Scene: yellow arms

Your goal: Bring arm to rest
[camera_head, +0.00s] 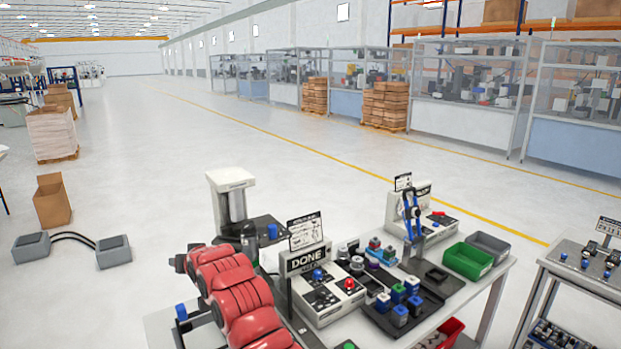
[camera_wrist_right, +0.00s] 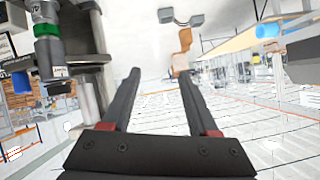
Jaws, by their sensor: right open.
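My right gripper (camera_wrist_right: 158,75) shows in the right wrist view with its two black fingers wide apart and nothing between them. A red arm (camera_head: 232,295) of mine reaches up from the bottom of the head view, over the left part of the worktable (camera_head: 160,330). The dark end of this arm is partly hidden, and the fingers are not clear there. My left gripper shows in neither view.
A white press-like machine (camera_head: 230,182) stands close beyond the arm. A DONE button box (camera_head: 322,285), several small blocks and a green bin (camera_head: 468,261) are to the right. Foot pedals (camera_head: 113,251) and a cardboard box (camera_head: 52,200) are on the floor at left.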

